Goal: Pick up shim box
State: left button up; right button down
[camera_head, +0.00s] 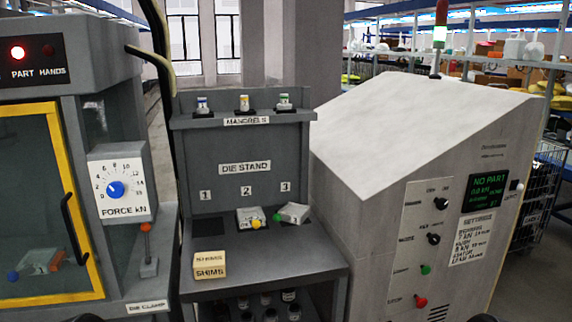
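The shim box (209,266) is a small pale yellow box with the word SHIMS on its front. It sits at the front left of the grey die stand's shelf (290,259), below slot number 1. Its top and front faces show, and nothing covers it. Neither of my grippers can be made out in the head view. Only small dark shapes show at the bottom edge, and I cannot tell what they are.
A press with a yellow-framed door (62,150) stands left. A grey control cabinet (400,150) stands right. The shelf's front right is clear.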

aim_at(209, 265)
jog(key=k, duration=0.45)
jog(key=i+j+u, duration=0.2)
jog(key=j+u, duration=0.15)
jog(key=i+j+u, duration=0.55)
jog(key=u, duration=0.15)
